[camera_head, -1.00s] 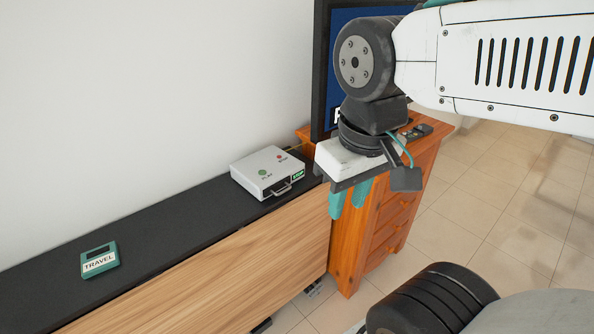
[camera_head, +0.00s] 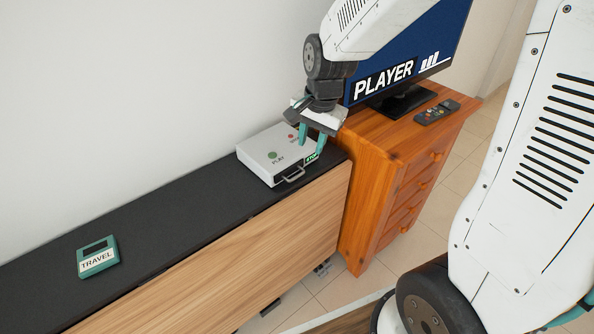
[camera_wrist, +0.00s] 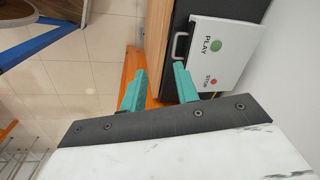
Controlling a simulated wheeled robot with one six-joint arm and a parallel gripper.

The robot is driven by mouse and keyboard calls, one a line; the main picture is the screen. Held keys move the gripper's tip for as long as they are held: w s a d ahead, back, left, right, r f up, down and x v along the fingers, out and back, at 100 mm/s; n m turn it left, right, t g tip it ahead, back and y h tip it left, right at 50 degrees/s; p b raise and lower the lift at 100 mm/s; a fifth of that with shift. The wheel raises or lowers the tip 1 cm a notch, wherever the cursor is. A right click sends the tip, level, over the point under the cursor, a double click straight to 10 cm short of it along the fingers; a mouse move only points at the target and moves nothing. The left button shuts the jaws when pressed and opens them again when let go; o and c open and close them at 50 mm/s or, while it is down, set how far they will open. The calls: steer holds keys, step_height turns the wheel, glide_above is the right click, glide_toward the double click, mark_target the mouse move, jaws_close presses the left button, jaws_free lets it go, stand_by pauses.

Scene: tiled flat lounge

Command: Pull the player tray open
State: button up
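My gripper (camera_head: 312,146) is over the player's right end, fingers pointing down and partly covering the box. In the wrist view, the player (camera_wrist: 229,50) and its handle (camera_wrist: 179,47) lie beyond the teal fingertips. My gripper (camera_wrist: 160,82) is open, with a gap between its fingers, and empty there. The handle is outside the fingers.
A TRAVEL-labelled teal device (camera_head: 98,257) lies on the black cabinet top (camera_head: 160,225) at left. An orange wooden drawer unit (camera_head: 375,165) stands to the right, bearing a PLAYER screen (camera_head: 410,50) and a remote (camera_head: 436,111). Tiled floor (camera_head: 430,225) is in front of it.

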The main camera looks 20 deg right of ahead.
mark_target(297, 176)
steer(key=w+f+m, duration=0.1)
steer(key=w+f, duration=0.1)
steer(key=f, duration=0.3)
steer(key=w+f+m, duration=0.1)
steer(key=w+f, duration=0.1)
steer(key=f, duration=0.3)
steer(key=w+a+f+m, duration=0.1)
steer(key=w+f, duration=0.1)
steer(key=f, duration=0.3)
steer(key=shift+w+f, duration=0.3)
steer(key=shift+f, duration=0.05)
jaws_close()
